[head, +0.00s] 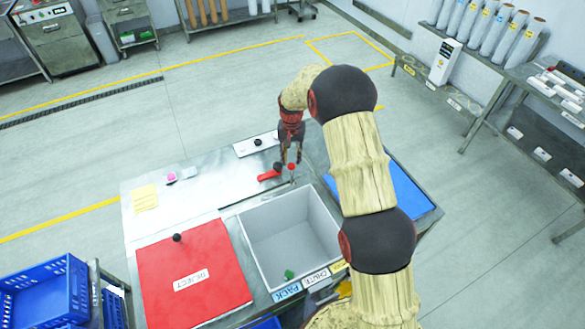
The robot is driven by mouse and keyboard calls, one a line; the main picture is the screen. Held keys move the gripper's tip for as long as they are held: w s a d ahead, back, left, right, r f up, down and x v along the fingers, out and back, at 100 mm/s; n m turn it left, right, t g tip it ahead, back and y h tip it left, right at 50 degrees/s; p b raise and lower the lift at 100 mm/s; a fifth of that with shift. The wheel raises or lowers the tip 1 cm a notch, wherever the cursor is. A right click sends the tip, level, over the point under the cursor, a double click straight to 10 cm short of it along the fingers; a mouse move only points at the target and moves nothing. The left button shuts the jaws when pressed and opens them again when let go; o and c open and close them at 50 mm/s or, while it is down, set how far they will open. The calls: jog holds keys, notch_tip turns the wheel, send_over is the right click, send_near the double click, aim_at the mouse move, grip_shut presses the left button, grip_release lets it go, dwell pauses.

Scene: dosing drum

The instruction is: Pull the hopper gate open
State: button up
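My gripper (291,158) points down over the back part of the steel worktop, its two dark fingers apart. A small red knob (291,167) on a thin stem shows just below and between the fingertips; I cannot tell whether they touch it. A red lever with a dark round end (269,174) lies just left of the gripper. A white plate with a black knob (257,142) lies behind and to the left. No part is clearly marked as the hopper gate, so I cannot tell which of these handles belongs to it.
A red lid with a black knob (177,238) is at left, a blue panel (408,190) at right. A yellow note (145,198) and small pink item (171,177) lie on the worktop.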

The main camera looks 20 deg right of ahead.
aim_at(292, 177)
jog(key=shift+w+f, duration=0.35)
jog(key=shift+f, duration=0.35)
notch_tip(292, 177, down, 12)
jog(key=shift+p, duration=0.75)
jog(key=shift+c, duration=0.4)
grip_shut()
